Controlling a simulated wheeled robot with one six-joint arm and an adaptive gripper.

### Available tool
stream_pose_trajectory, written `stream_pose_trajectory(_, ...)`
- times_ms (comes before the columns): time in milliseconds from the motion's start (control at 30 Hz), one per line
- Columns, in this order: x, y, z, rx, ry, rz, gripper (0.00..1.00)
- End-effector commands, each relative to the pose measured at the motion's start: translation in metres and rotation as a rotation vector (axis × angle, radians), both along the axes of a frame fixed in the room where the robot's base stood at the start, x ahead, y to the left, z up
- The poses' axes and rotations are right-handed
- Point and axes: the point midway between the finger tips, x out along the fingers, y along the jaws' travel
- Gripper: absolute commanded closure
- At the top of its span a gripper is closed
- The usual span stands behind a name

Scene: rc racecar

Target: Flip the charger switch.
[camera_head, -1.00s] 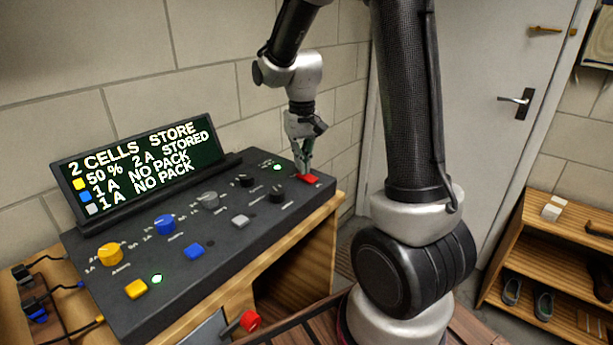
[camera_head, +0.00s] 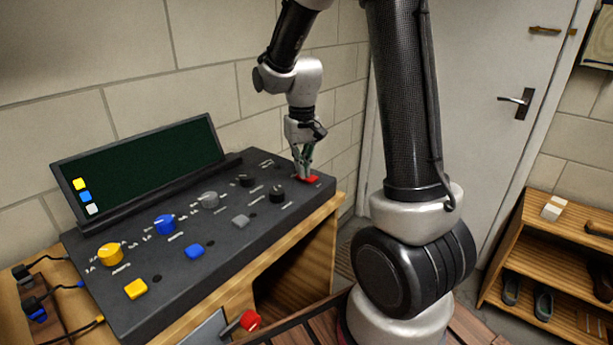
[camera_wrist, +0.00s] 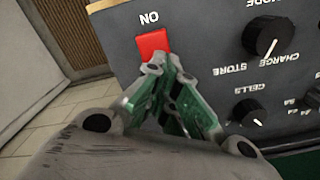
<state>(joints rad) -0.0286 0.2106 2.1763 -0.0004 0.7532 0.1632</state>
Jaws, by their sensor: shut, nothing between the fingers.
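The dark grey charger (camera_head: 215,222) sits on a wooden bench by the wall. Its red switch (camera_head: 313,179) is at the far right end of the top panel; in the wrist view the red switch (camera_wrist: 153,44) lies beside the word ON. My gripper (camera_head: 304,176) is shut and empty, with its tips at the switch's edge; in the wrist view the tips (camera_wrist: 168,66) overlap its lower edge. I cannot tell if they touch it. The charger's screen (camera_head: 145,165) is dark, with only yellow, blue and white squares, and no indicator lights are lit.
Yellow, blue and grey knobs and buttons, such as the yellow knob (camera_head: 110,253), and black knobs (camera_wrist: 267,38) cover the panel. A red-ended handle (camera_head: 249,320) sticks out below the bench front. A shoe shelf (camera_head: 548,250) and a door (camera_head: 470,110) are at right.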

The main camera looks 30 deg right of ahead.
Motion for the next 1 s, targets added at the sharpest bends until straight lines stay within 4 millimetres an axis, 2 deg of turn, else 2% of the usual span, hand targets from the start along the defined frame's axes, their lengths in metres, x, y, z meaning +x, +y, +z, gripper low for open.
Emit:
stream_pose_trajectory(800,0.000,0.000,0.065,0.000,0.001,0.000,1.00)
stream_pose_trajectory(1000,-0.001,0.000,0.070,0.000,0.001,0.000,1.00)
